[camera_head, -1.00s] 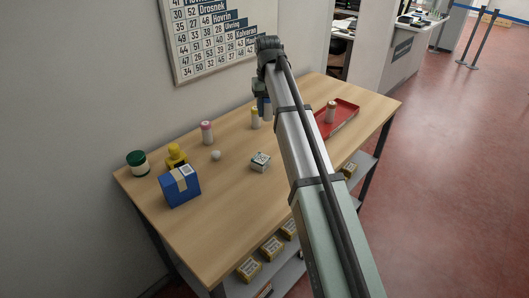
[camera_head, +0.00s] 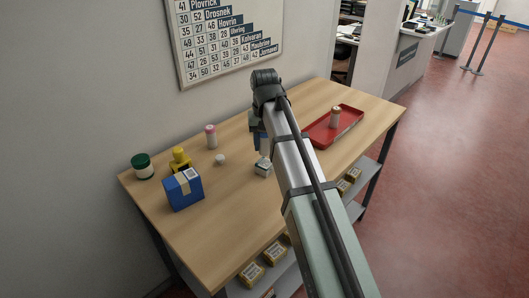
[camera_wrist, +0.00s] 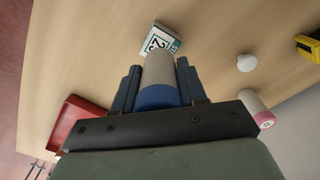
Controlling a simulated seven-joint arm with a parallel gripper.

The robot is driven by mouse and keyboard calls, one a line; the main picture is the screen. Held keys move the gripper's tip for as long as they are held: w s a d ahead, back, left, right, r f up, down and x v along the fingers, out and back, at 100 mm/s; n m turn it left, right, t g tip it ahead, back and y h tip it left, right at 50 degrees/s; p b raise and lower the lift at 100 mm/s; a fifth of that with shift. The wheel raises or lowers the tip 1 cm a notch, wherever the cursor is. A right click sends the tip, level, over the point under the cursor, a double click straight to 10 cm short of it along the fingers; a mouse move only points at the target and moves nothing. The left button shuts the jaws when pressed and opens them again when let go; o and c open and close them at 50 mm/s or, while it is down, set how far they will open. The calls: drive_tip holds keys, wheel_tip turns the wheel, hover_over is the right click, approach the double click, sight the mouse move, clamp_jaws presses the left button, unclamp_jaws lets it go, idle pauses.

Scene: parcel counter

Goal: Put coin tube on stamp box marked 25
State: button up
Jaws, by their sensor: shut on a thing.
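My gripper (camera_wrist: 158,76) is shut on a pale coin tube (camera_wrist: 157,71) with a blue end, its far end pointing away from the wrist camera. In the head view my gripper (camera_head: 262,146) hangs over the table and my arm hides part of it and the tube. The small white stamp box (camera_head: 262,169) is just below the gripper. In the wrist view the stamp box (camera_wrist: 158,38) lies beyond the tube's far end. A "2" shows on its top; the rest of the number is covered. I cannot tell whether tube and box touch.
A red tray (camera_head: 318,136) holding a tube (camera_head: 335,118) is at the right. The front middle is clear.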

sight(265, 152)
drive_tip(key=shift+f, duration=1.95)
drive_tip(key=shift+f, duration=0.1)
drive_tip(key=o, duration=1.2)
drive_tip(key=shift+c, duration=0.2)
wheel_tip(265, 152, up, 12)
drive_tip(key=shift+r, duration=0.15)
